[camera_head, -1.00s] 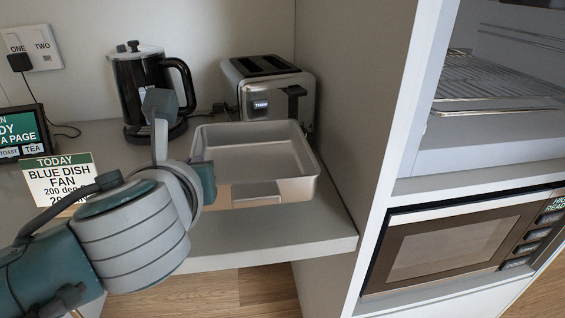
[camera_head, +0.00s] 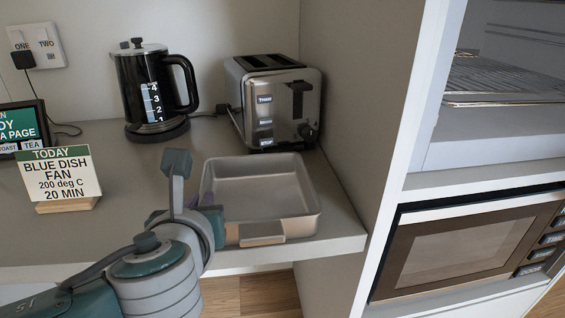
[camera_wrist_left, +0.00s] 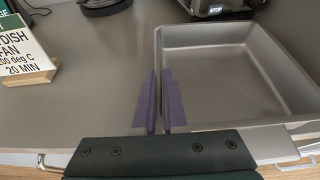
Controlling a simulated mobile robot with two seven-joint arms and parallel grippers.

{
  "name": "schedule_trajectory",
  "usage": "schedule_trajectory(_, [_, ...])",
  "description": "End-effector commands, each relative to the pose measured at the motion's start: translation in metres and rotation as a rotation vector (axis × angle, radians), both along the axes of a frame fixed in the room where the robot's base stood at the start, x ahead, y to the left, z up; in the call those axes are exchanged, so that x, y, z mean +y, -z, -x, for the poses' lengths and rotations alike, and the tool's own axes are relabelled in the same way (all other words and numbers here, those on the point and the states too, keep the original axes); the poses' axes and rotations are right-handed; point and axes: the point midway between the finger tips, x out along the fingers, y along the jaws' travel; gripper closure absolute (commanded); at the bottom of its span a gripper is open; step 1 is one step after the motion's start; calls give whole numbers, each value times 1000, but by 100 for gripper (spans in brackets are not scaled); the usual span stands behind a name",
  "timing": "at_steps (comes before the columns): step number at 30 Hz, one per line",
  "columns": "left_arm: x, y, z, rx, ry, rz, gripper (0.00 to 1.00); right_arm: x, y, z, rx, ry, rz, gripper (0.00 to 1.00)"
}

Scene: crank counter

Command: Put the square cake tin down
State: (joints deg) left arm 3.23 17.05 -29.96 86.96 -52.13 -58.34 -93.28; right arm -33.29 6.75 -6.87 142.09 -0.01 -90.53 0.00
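The square cake tin (camera_head: 262,183) is a pale metal tin with a front tab handle. It is level at the front right of the counter, close to the front edge; it appears to sit on the surface, though a small gap underneath cannot be ruled out. My left gripper (camera_head: 212,212) is at the tin's left wall, near its front corner. In the left wrist view its purple fingers (camera_wrist_left: 161,103) are close together, one on each side of the wall of the tin (camera_wrist_left: 235,75). My right gripper is not in view.
A toaster (camera_head: 272,100) stands behind the tin, and a black kettle (camera_head: 150,95) stands back left. A recipe card (camera_head: 60,178) stands on the counter (camera_head: 120,200) at left. A side panel (camera_head: 345,100) bounds the right.

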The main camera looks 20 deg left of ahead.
Motion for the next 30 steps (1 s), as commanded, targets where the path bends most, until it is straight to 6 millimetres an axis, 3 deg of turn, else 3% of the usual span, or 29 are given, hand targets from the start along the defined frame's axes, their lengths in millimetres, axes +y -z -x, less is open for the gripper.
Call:
schedule_trajectory(6, [0, 0, 0, 0, 0, 0, 67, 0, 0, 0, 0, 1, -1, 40])
schedule_trajectory(16, [-3, -5, 4, 1, 1, 1, 67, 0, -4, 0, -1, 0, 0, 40])
schedule_trajectory(30, [-48, -41, 78, 2, 1, 3, 67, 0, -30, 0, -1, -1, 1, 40])
